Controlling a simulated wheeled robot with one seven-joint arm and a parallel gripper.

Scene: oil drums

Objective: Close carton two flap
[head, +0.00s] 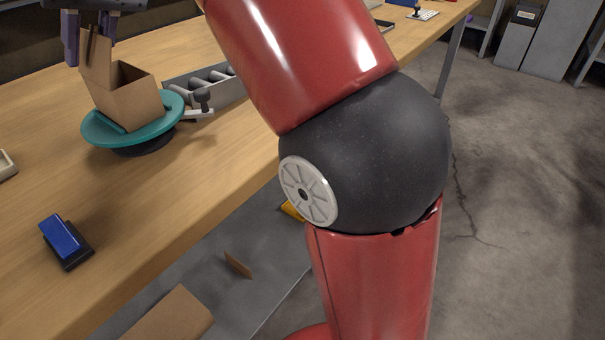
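A small brown carton (138,97) sits on a teal round turntable (97,130) on the wooden bench. One of its flaps (97,68) stands upright on the left side, and the carton's top looks at least partly open. No number shows on it, so I cannot tell whether it is carton two. My gripper (90,42) is at the top left, pointing down, with its two purple-grey fingers apart. It is at the upper end of the upright flap. I cannot tell whether a finger touches the flap.
My red arm blocks the middle of the view. A clamp-like part (202,100) and a grey roller strip (208,82) adjoin the turntable. A blue-and-black stamp-like object (65,241) lies near the bench front. Cardboard (172,316) lies below. The bench before the turntable is mostly clear.

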